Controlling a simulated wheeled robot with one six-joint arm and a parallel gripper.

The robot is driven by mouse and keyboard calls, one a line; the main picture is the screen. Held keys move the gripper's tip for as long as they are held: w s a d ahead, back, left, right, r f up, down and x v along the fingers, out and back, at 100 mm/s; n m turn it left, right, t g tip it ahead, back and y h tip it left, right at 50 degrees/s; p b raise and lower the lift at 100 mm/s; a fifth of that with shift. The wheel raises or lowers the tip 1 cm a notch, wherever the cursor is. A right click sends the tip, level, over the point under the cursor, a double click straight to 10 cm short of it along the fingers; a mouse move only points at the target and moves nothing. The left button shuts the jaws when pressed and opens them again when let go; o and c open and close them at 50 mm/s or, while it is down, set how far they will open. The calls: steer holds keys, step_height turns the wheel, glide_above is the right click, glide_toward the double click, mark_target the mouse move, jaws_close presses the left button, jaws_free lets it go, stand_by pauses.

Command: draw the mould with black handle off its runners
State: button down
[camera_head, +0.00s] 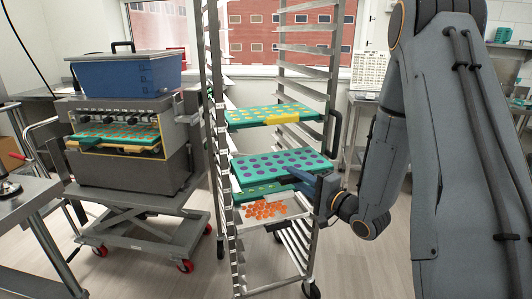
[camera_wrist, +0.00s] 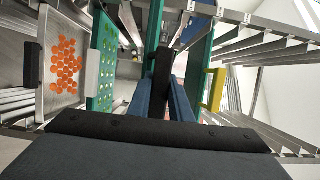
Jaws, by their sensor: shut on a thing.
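A green mould with purple pieces (camera_head: 280,163) lies level in the middle of the tall rack. My gripper (camera_head: 300,177) is at its front edge in the head view. In the wrist view, the blue fingers of my gripper (camera_wrist: 164,88) are shut on the black handle (camera_wrist: 162,62) of this mould, which shows edge-on as a green strip (camera_wrist: 152,30). The handle is mostly hidden by my gripper in the head view. I cannot tell whether the mould has slid along its runners.
A mould with a yellow handle (camera_head: 282,117) sits above in the rack (camera_head: 213,60). Below are a green mould with a pale handle (camera_wrist: 92,70) and a tray of orange pieces (camera_head: 290,206). A depositor machine (camera_head: 130,150) stands left. Open floor shows around the rack's foot.

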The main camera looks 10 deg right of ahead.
steer(key=shift+r+p, duration=0.4)
steer(key=shift+p, duration=0.15)
steer(key=s+d+p, duration=0.2)
steer(key=s+p, duration=0.1)
steer(key=s, duration=0.8)
steer(key=shift+s+p, duration=0.15)
steer(key=shift+p, duration=0.2)
stand_by(0.4)
